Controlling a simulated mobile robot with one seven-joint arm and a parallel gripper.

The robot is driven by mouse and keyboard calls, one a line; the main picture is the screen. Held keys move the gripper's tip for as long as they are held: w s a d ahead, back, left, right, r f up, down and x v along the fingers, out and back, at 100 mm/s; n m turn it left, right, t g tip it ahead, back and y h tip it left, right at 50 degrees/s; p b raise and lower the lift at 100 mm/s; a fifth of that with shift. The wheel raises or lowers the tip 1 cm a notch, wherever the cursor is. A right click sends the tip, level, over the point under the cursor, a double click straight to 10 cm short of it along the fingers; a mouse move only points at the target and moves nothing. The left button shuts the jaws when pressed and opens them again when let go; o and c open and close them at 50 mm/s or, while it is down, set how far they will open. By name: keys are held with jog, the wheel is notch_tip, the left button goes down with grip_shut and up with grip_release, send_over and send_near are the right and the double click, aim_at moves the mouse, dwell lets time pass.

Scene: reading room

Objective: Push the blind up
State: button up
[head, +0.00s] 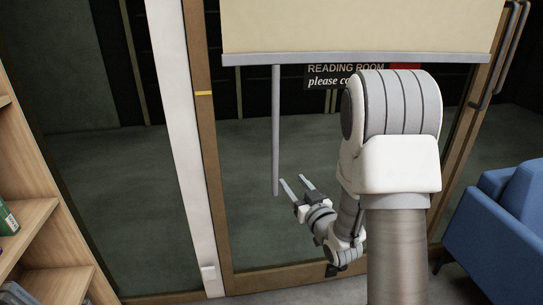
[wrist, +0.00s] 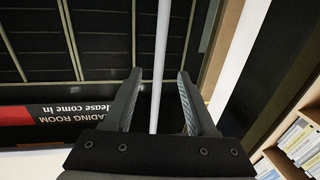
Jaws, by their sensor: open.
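The blind (head: 360,25) is a cream panel hanging over the upper part of the glass door, with a grey bar (head: 350,58) along its lower edge. A grey rod (head: 275,130) hangs down from the left part of that bar. My gripper (head: 293,180) is open and empty, just right of the rod's lower end in the head view. In the wrist view, the rod (wrist: 161,50) runs between the two open fingers (wrist: 159,72) without visible contact. How far the rod is from the fingers in depth is unclear.
A wooden door frame (head: 212,170) with a yellow mark (head: 204,93) borders the glass. A reading room sign (head: 345,70) shows below the bar. Door handles (head: 487,75) are at right. A blue armchair (head: 495,215) stands right, a bookshelf (head: 40,200) left.

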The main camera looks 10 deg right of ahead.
jog(key=w+a+b, duration=0.3)
jog(key=w, duration=1.3)
jog(key=shift+w+a, duration=0.15)
jog(key=shift+w, duration=0.05)
grip_shut()
dwell(0.9)
